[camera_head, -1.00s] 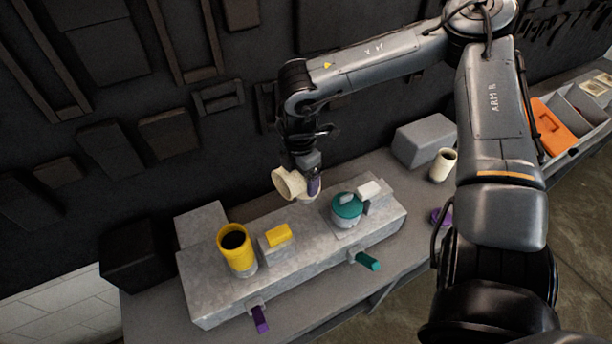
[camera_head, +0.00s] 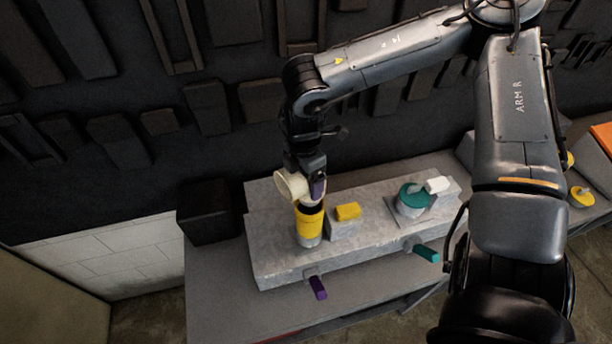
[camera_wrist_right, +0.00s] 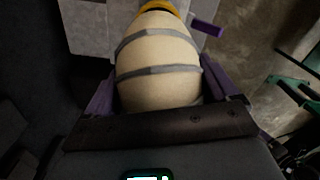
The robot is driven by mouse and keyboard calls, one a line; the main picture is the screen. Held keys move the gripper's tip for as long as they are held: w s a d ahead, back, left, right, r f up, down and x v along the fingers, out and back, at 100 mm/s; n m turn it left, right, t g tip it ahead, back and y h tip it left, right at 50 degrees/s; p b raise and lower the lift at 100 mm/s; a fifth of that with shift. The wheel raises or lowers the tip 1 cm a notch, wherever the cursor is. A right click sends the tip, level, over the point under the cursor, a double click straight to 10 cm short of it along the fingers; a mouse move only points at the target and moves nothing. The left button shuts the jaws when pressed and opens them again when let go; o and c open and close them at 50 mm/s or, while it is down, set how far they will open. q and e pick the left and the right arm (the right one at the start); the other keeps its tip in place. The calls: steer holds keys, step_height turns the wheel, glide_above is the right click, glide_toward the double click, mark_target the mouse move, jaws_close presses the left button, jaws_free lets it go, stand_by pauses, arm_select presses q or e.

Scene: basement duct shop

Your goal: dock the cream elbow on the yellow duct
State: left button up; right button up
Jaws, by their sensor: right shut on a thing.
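My right gripper (camera_head: 317,188) is shut on the cream elbow (camera_head: 290,185), its purple fingers on either side of it. The elbow is over the mouth of the yellow duct (camera_head: 309,221), which stands upright at the left part of the grey block (camera_head: 270,243). A dark strip of the duct's opening shows under the elbow, so it does not look seated. In the right wrist view the elbow (camera_wrist_right: 157,62) with two grey bands fills the middle, and the yellow rim (camera_wrist_right: 160,6) shows just beyond it. My left gripper is not in view.
A yellow block (camera_head: 347,211) on a grey stand is right of the duct. A teal-topped fitting (camera_head: 413,196) with a white piece (camera_head: 437,185) is further right. Purple (camera_head: 318,288) and teal (camera_head: 426,253) handles stick out in front. A black box (camera_head: 208,211) is at left.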

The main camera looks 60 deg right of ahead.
steer(key=shift+f+b, duration=1.3)
steer(key=shift+f, duration=1.2)
steer(key=shift+b, duration=0.4)
steer(key=shift+f+b, duration=0.6)
steer(key=shift+b, duration=0.2)
